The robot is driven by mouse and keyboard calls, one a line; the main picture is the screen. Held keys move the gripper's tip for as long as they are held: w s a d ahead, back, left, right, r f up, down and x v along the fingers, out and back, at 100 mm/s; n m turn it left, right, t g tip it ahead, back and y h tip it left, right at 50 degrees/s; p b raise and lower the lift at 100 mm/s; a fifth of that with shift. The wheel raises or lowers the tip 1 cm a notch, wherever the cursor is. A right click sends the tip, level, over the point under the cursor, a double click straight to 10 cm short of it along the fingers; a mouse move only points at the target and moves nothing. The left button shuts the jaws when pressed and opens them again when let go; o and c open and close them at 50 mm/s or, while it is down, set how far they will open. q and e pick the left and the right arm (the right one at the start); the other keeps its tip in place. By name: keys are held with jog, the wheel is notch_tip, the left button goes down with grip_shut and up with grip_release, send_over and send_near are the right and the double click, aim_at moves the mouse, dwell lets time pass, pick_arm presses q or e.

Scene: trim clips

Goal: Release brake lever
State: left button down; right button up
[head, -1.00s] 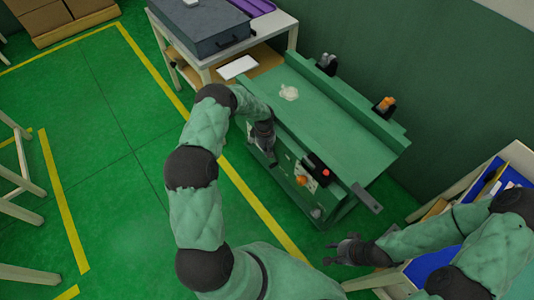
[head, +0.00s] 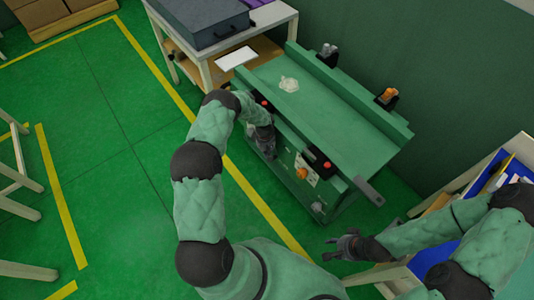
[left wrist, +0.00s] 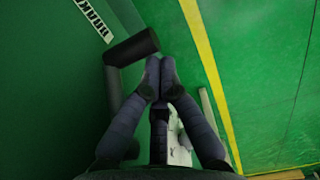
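The brake lever (left wrist: 133,46) shows in the left wrist view as a black cylindrical grip on a dark shaft, beside a panel with a partly visible white label (left wrist: 94,16). My left gripper (left wrist: 160,64) has its fingertips together, with nothing seen between them. They lie just right of the grip's end; whether they touch it I cannot tell. In the head view my left gripper (head: 266,148) is at the front of the green bench (head: 330,118), and the lever is not clear there. My right gripper (head: 338,247) is open and empty right of the bench's front end.
The bench front carries red and orange knobs (head: 302,173), and a grey bar (head: 368,190) sticks out at its right end. A white table (head: 283,22) with a grey case (head: 200,22) stands behind. A blue-lined workbench (head: 430,263) is at right.

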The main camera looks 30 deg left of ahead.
pick_arm(q)
jog(key=shift+s+d+r, duration=0.2)
jog(key=shift+s+d, duration=0.05)
jog(key=shift+d, duration=0.3)
dwell(0.8)
jog(key=shift+s+d+r+g+h, duration=0.3)
jog(key=shift+d+r+g+h, duration=0.1)
jog(key=shift+d+r+h, duration=0.3)
jog(key=shift+d+r, duration=0.1)
jog(key=shift+d, duration=0.1)
dwell(1.7)
